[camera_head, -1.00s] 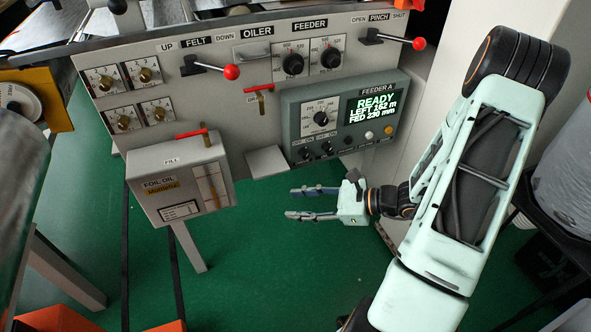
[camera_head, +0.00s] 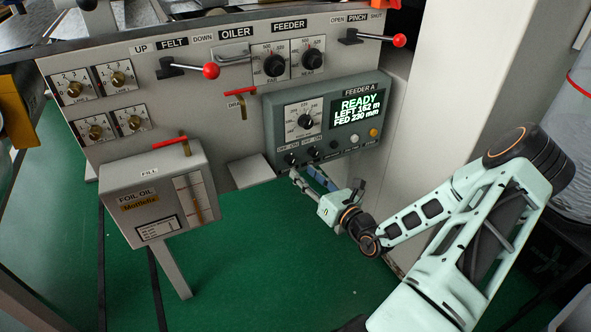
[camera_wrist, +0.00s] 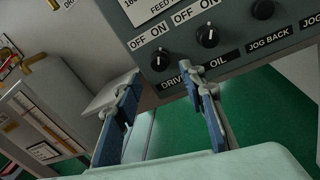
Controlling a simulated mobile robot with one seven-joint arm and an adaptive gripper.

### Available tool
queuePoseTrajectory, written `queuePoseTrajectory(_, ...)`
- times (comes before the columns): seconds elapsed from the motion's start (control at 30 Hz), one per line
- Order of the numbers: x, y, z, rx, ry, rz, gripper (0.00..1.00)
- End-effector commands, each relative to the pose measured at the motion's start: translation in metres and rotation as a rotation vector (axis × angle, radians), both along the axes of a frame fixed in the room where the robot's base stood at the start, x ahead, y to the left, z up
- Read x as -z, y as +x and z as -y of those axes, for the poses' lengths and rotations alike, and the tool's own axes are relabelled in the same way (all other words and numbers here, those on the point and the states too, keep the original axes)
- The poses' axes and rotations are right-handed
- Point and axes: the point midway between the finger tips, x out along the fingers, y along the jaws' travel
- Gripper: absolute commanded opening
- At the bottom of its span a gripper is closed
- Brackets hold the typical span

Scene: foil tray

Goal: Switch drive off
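The DRIVE switch is a small black knob (camera_wrist: 160,60) under OFF and ON labels on the lower edge of the grey-green FEEDER A box (camera_head: 270,128). It is the left one of two such knobs in the head view (camera_head: 291,159). I cannot tell surely which label it points to. The matching OIL knob (camera_wrist: 208,36) sits to its right. My gripper (camera_head: 303,173) is open and empty, just below the knobs. In the wrist view its fingers (camera_wrist: 161,77) reach toward the DRIVE knob, spread apart on either side, with no clear contact.
JOG BACK and another jog label are right of the OIL knob. The box display (camera_head: 357,108) reads READY. A pale shelf (camera_head: 252,171) juts out left of the gripper, and the foil oil box (camera_head: 158,190) stands further left. Green floor below is open.

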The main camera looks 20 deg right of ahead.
Motion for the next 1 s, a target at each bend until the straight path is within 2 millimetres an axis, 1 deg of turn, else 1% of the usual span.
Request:
queuePoseTrajectory(0.03,0.002,0.01,-0.002,-0.001,-0.003,0.003,0.38)
queuePoseTrajectory(0.1,0.002,0.022,-0.005,-0.003,-0.002,0.002,0.38)
queuePoseTrajectory(0.2,0.002,0.035,-0.006,-0.002,-0.002,0.001,0.38)
queuePoseTrajectory(0.3,0.001,0.044,-0.008,-0.001,-0.002,0.001,0.38)
queuePoseTrajectory(0.43,0.001,0.049,-0.009,-0.001,-0.001,-0.001,0.38)
queuePoseTrajectory(0.67,0.0,0.049,-0.009,-0.001,-0.001,-0.001,0.38)
queuePoseTrajectory(1.0,0.0,0.049,-0.009,-0.001,-0.001,-0.001,0.01)
